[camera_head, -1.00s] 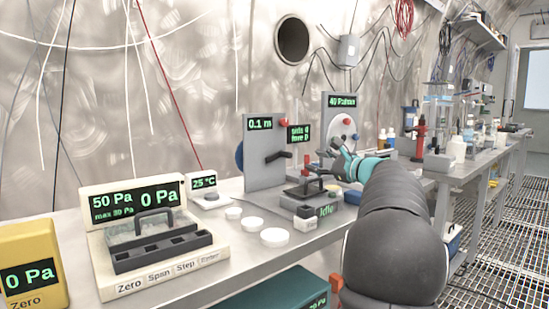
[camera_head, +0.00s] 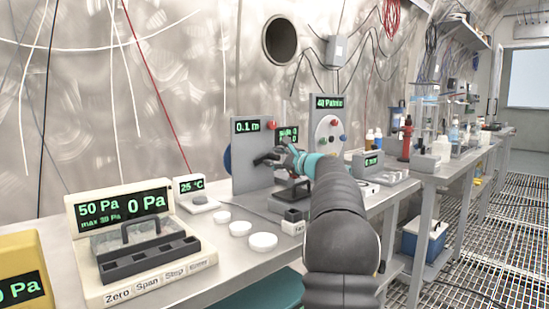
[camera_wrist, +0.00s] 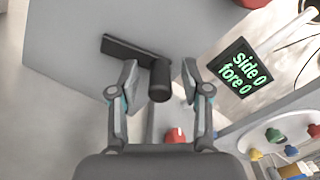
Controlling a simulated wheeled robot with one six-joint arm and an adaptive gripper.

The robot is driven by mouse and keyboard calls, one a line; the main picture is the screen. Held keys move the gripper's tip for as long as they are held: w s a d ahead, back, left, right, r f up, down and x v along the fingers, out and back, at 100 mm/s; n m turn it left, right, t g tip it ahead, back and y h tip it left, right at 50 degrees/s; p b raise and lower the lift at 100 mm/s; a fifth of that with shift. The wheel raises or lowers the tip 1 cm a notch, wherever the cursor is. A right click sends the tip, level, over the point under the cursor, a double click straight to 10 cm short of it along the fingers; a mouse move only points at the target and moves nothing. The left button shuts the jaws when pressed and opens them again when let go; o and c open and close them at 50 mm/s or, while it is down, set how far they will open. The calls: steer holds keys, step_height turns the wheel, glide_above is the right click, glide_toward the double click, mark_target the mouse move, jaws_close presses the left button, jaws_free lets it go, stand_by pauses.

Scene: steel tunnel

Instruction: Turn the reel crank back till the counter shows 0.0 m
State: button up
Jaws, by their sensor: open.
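The reel's grey upright panel (camera_head: 246,182) stands on the bench, with a counter (camera_head: 248,127) reading 0.1 m at its top. The black crank (camera_wrist: 130,50) shows in the wrist view, its arm running up and left from a round knob (camera_wrist: 159,80). My gripper (camera_wrist: 157,77) is open, with one finger on either side of the knob. In the head view my gripper (camera_head: 278,158) is in front of the panel and covers most of the crank.
A red knob (camera_head: 271,126) sits at the panel's upper right corner. A small display (camera_wrist: 240,75) reading side 0, fore 0 stands close to the right finger. A dial board (camera_head: 327,128) with coloured knobs stands further right. White round lids (camera_head: 263,242) lie in front.

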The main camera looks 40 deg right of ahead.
mark_target(260, 146)
steer(key=shift+c, duration=0.3)
jaws_close()
steer(key=n+b, duration=0.1)
steer(key=r+n+b, duration=0.1)
steer(key=n, duration=0.1)
steer(key=a+n+b, duration=0.1)
steer(key=shift+r+n, duration=0.3)
steer(key=shift+r, duration=0.05)
steer(key=shift+a+r+n+b, duration=0.3)
steer(key=shift+n+b, duration=0.3)
steer(key=shift+n, duration=0.2)
steer(key=shift+a+r+n+b, duration=0.3)
steer(key=shift+n+b, duration=0.25)
steer(key=shift+n, duration=0.25)
steer(key=shift+a+r+n+b, duration=0.2)
steer(key=shift+a+n+b, duration=0.1)
steer(key=shift+n+b, duration=0.4)
